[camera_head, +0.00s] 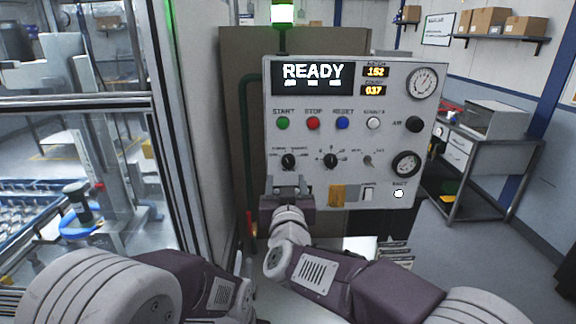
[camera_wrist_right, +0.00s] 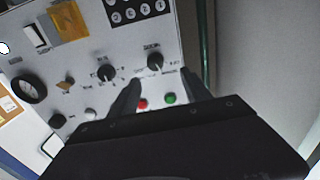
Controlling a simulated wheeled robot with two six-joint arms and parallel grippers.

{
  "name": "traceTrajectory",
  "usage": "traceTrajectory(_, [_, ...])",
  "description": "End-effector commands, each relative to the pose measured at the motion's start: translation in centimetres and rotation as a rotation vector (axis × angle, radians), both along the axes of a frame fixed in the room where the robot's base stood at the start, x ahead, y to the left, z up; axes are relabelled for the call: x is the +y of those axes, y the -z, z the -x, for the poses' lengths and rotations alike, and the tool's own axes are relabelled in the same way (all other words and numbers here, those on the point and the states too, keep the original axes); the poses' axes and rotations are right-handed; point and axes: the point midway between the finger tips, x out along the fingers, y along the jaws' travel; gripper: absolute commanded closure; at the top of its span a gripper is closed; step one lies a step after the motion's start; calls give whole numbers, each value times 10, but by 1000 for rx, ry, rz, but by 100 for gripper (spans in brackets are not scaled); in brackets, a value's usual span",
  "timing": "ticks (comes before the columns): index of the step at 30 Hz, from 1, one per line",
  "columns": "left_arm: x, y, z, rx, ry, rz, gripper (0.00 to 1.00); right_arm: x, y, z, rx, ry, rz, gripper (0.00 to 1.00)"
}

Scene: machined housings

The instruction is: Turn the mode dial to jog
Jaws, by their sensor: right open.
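The control panel (camera_head: 390,125) faces me. A black rotary dial (camera_head: 288,161) sits at its lower left, with small labels too blurred to read, so I cannot tell its setting. A second black dial (camera_head: 330,161) is to its right. My right gripper (camera_head: 288,186) is open and empty just below the left dial. In the right wrist view, this dial (camera_wrist_right: 154,60) lies between the lines of the two fingers (camera_wrist_right: 160,78), a little past their tips; the second dial (camera_wrist_right: 106,72) is outside the left finger. The fingers do not visibly touch either dial. My left gripper is not visible.
A READY display (camera_head: 313,75) tops the panel. Green (camera_head: 283,123), red (camera_head: 313,123), blue (camera_head: 343,123) and white (camera_head: 373,123) buttons sit above the dials. A yellow plate (camera_head: 337,195) and a rocker switch (camera_head: 367,194) are below. A framed window stands at left.

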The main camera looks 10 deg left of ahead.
Motion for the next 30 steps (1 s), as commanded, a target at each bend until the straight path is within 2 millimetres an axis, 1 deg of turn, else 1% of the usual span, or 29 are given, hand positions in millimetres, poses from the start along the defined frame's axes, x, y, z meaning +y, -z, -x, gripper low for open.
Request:
traceTrajectory(6, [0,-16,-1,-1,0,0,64,10,-3,-43,0,5,2,43])
traceTrajectory(9, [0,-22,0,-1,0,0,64,15,-3,-61,0,5,1,43])
traceTrajectory(12, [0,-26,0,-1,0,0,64,20,-3,-74,1,3,0,43])
traceTrajectory(16, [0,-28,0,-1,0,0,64,22,-1,-83,0,3,0,43])
traceTrajectory(23, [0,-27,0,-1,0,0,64,22,-1,-83,0,3,0,43])
traceTrajectory(24, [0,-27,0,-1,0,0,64,22,-1,-83,0,3,0,55])
traceTrajectory(26, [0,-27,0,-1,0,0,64,22,-1,-83,0,3,0,71])
traceTrajectory(27, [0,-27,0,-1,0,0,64,22,-1,-83,0,3,0,82])
traceTrajectory(29, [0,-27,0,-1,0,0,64,22,-1,-83,0,2,0,99])
traceTrajectory(30, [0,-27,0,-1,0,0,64,22,-1,-83,0,2,0,100])
